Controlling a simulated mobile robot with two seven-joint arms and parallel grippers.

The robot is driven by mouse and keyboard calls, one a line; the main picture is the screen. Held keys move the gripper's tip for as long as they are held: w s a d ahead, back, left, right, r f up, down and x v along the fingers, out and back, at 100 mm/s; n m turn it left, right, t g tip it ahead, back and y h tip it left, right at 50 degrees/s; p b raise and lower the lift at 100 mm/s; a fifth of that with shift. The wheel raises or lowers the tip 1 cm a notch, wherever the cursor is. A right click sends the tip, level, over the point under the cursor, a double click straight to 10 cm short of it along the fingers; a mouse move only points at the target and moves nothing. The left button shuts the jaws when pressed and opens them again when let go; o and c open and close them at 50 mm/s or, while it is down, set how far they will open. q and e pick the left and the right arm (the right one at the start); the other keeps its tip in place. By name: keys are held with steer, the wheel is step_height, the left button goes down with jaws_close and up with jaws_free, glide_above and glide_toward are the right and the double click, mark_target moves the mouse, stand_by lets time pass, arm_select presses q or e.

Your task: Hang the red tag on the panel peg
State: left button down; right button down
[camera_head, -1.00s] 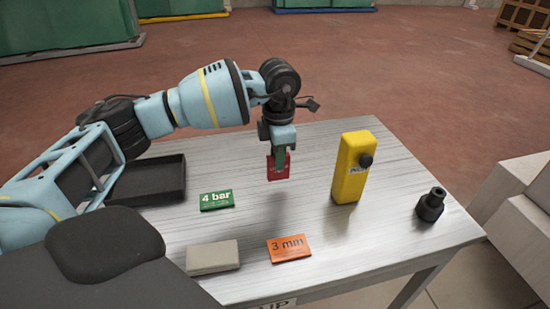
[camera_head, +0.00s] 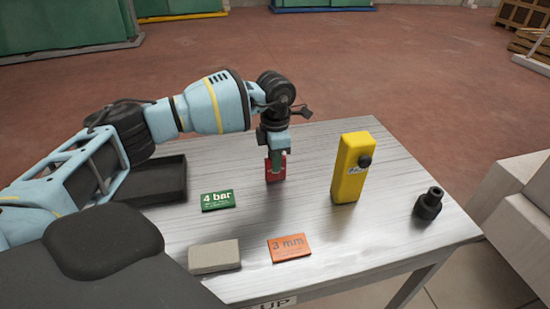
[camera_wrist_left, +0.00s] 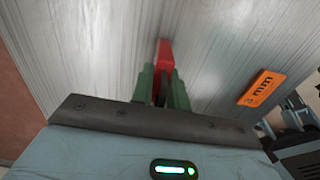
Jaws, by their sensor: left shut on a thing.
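The red tag (camera_head: 276,172) is held upright in my left gripper (camera_head: 275,158), above or at the table surface; I cannot tell if it touches. In the left wrist view the red tag (camera_wrist_left: 165,54) sticks out beyond the green fingers of the left gripper (camera_wrist_left: 162,85). The yellow panel block (camera_head: 348,180) stands upright on the table, to the right of the tag. A dark round peg (camera_head: 365,161) juts from its face, with nothing hung on it. The tag and the peg are clearly apart.
On the grey table (camera_head: 310,205) lie a green "4 bar" card (camera_head: 218,200), an orange "3 mm" card (camera_head: 289,247) and a grey block (camera_head: 214,256). A black tray (camera_head: 150,185) is at left. A black fitting (camera_head: 429,203) stands at right.

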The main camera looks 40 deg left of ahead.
arm_select(q)
steer(key=shift+f, duration=0.2)
steer(key=c, duration=1.4)
jaws_free()
steer(key=shift+o, duration=0.2)
steer(key=shift+f, duration=0.1)
steer(key=r, duration=0.5)
steer(key=s+r, duration=0.1)
steer(key=r, duration=0.2)
steer(key=shift+d+b, duration=0.1)
steer(key=shift+b, duration=0.25)
